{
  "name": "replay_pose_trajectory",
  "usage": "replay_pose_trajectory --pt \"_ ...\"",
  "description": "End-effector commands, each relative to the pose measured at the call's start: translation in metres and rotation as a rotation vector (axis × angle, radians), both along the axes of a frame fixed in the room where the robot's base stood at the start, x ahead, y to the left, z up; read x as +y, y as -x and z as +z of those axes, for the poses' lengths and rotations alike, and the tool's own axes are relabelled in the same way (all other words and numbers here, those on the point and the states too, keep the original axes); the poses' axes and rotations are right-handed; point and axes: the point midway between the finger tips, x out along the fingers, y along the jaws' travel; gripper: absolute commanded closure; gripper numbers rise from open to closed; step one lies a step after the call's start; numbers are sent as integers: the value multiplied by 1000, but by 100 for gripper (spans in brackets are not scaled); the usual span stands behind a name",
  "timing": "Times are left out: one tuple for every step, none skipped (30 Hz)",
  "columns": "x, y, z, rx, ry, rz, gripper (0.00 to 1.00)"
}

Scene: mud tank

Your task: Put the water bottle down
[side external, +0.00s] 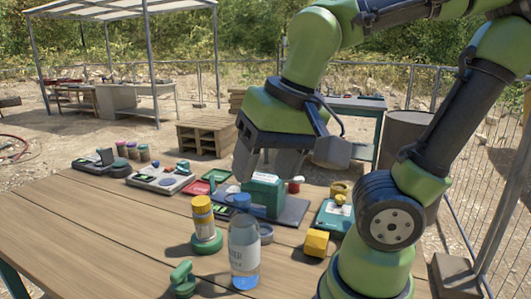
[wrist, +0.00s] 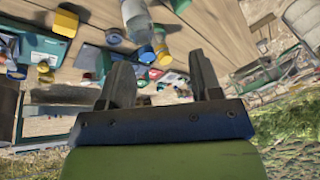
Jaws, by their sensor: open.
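The water bottle (side external: 243,255) is clear with a blue cap and a pale label. It stands upright on the wooden table (side external: 90,240) near the front in the side view. In the wrist view the bottle (wrist: 138,22) shows at the top, beyond the fingertips. My gripper (side external: 266,172) is open, with nothing between its fingers. It is above the table, higher than the bottle and behind it in the side view, over a green box (side external: 262,197). In the wrist view my gripper (wrist: 160,62) shows both fingers apart. The bottle is clear of the fingers.
A yellow-capped bottle (side external: 203,222) on a green base stands left of the water bottle. A yellow block (side external: 316,243) lies to its right. A green-handled item (side external: 183,278) lies in front. Trays and devices (side external: 160,180) line the back. The table's left front is clear.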

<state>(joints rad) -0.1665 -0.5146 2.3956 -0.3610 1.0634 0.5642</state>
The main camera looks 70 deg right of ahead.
Motion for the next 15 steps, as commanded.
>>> replay_pose_trajectory --pt "2 4 4 -66 -27 61 42" --pt "4 5 7 -100 -36 102 42" --pt "6 7 9 -145 -42 150 42" --pt "7 7 12 -179 -43 181 42" --pt "8 8 13 -206 -43 205 42" --pt "9 8 15 -238 -42 234 42" --pt "10 8 17 -257 -39 250 42" --pt "11 8 18 -272 -36 264 42" --pt "11 9 19 -287 -34 277 42" --pt "11 9 19 -293 -32 282 42" --pt "12 9 19 -296 -31 286 42" --pt "12 9 19 -297 -30 289 42" --pt "12 9 19 -297 -30 290 42" --pt "12 9 19 -297 -30 290 42" --pt "12 9 19 -296 -31 291 42"
